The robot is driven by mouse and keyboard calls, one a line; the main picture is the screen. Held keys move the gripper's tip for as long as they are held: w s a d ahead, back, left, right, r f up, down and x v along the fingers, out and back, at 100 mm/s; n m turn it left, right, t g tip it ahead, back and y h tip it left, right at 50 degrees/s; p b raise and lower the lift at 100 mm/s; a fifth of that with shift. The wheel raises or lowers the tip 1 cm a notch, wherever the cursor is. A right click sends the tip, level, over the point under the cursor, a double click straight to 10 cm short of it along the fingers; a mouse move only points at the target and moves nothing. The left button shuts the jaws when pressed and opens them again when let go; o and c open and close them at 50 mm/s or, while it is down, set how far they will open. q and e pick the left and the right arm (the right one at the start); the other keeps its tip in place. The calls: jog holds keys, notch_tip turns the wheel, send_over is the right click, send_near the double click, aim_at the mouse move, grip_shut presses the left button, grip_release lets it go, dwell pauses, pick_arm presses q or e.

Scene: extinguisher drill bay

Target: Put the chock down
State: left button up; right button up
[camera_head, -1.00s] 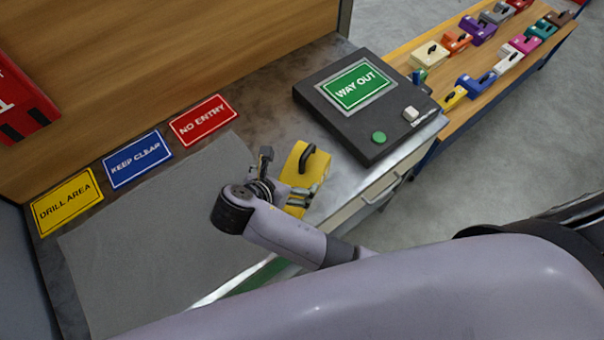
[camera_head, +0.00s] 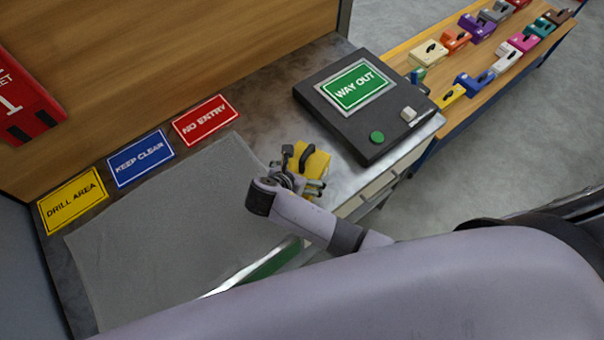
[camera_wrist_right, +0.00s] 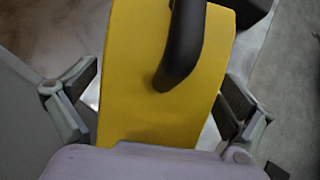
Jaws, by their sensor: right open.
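The yellow chock (camera_head: 314,162), with a black handle on top, appears to rest on the metal worktop (camera_head: 349,190) near its front edge, left of the black box. In the right wrist view the chock (camera_wrist_right: 150,90) fills the middle. My right gripper (camera_head: 300,171) is at the chock's near left end, partly covering it in the head view. Its two fingers stand on either side of the chock in the right wrist view, open, with gaps visible beside the yellow body. The chock's underside is hidden. My left gripper is not in view.
A black box (camera_head: 333,122) with a green WAY OUT sign stands just right of the chock. A grey mat (camera_head: 150,235) lies clear at left, with yellow, blue and red signs behind it. A wooden shelf (camera_head: 480,105) holds several coloured chocks at the upper right.

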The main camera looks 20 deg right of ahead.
jog(key=shift+c, duration=0.5)
jog(key=c, duration=1.6)
jog(key=shift+c, duration=0.4)
jog(key=shift+r, duration=0.1)
